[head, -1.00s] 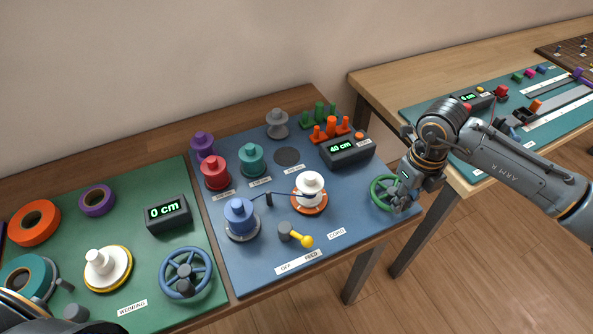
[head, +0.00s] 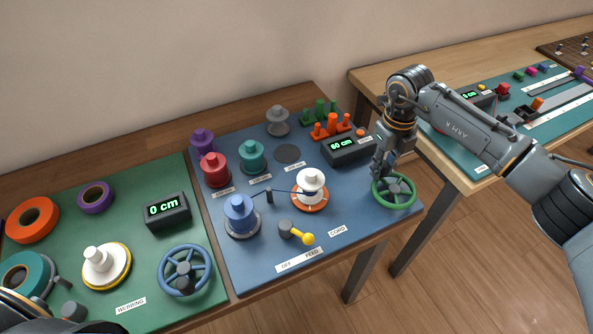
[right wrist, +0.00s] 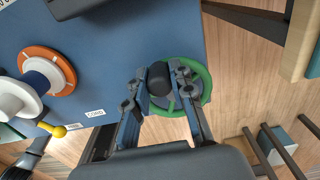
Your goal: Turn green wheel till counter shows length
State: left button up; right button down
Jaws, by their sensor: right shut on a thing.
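The green wheel (head: 406,193) is at the right front corner of the blue board. My right gripper (head: 379,172) comes down on its far left rim, shut on its handle. In the right wrist view the fingers (right wrist: 157,84) close around the dark knob (right wrist: 158,72) beside the green rim (right wrist: 208,84). The counter (head: 348,149) behind the wheel reads 60 cm in green digits. A thin cord runs from the blue spool (head: 239,211) past a small post to the white spool (head: 311,181) on an orange base. My left gripper does not show.
A yellow-tipped lever (head: 307,239) points toward the FEED side. Red (head: 215,170), teal (head: 252,157) and purple spools stand at the back left. The green board (head: 145,270) at left has a blue wheel (head: 186,272) and a counter (head: 167,211) reading 0 cm.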

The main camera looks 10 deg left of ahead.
aim_at(408, 205)
jog(key=w+d, duration=0.1)
jog(key=d, duration=0.2)
jog(key=shift+w+d+b, duration=0.15)
jog(key=shift+w+b, duration=0.25)
jog(key=d, duration=0.1)
jog(key=s+d, duration=0.1)
jog(key=d, duration=0.1)
jog(key=shift+d+p, duration=0.1)
jog(key=shift+p, duration=0.2)
jog(key=s+d, duration=0.1)
jog(key=s, duration=0.1)
jog(key=s+d+p, duration=0.1)
jog(key=shift+s, duration=0.35)
jog(key=s, duration=0.1)
jog(key=s+p, duration=0.1)
jog(key=s, duration=0.1)
jog(key=shift+a, duration=0.4)
jog(key=shift+s+a+f, duration=0.1)
jog(key=shift+s+a, duration=0.4)
jog(key=shift+s, duration=0.05)
